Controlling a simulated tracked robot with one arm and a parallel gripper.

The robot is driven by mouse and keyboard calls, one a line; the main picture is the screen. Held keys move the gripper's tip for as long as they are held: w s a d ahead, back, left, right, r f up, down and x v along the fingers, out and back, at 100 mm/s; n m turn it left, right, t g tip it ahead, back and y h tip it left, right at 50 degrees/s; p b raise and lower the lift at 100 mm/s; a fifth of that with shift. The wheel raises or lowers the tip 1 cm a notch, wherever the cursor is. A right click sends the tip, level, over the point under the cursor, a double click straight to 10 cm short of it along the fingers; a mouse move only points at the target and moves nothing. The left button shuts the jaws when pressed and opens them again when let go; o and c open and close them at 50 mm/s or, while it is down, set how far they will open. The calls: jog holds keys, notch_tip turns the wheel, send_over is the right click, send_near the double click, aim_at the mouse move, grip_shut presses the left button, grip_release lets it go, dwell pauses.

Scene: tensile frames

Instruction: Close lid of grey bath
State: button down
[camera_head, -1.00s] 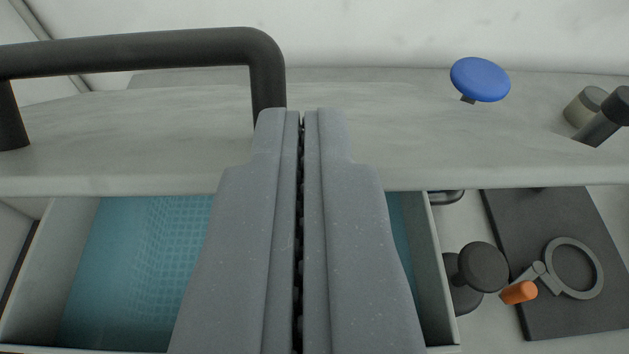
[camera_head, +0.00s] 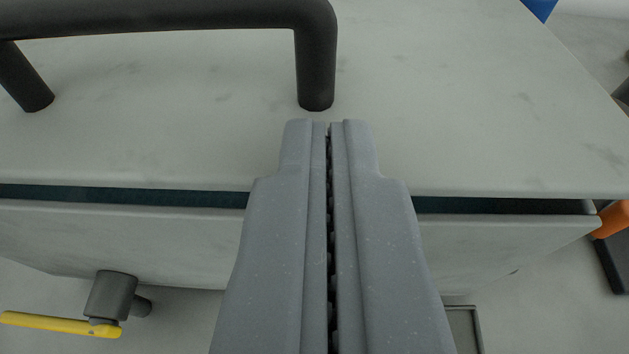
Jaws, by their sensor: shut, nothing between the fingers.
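The grey bath (camera_head: 130,238) fills the lower middle of the view, its front wall facing me. Its grey lid (camera_head: 200,120) lies over it, nearly down. A narrow dark teal gap (camera_head: 130,194) shows between the lid's front edge and the bath's rim. The lid's black handle (camera_head: 316,70) arches across the top left. My gripper (camera_head: 328,124) is shut and empty. Its tips are over the lid, just below the handle's right foot in the picture. I cannot tell whether they touch the lid. The fingers hide the middle of the gap.
A grey valve with a yellow lever (camera_head: 62,324) sticks out below the bath's front at the lower left. An orange part (camera_head: 612,219) is at the right edge, beside the bath's corner. A blue thing (camera_head: 540,8) is partly seen at the top right.

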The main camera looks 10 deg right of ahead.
jog(key=shift+s+d+f, duration=0.15)
jog(key=shift+d+f, duration=0.05)
jog(key=shift+d, duration=0.05)
dwell(0.4)
jog(key=shift+r, duration=0.15)
jog(key=f+p+v, duration=0.1)
jog(key=v, duration=0.8)
jog(key=shift+s+f, duration=0.3)
jog(key=shift+s, duration=0.05)
dwell(0.5)
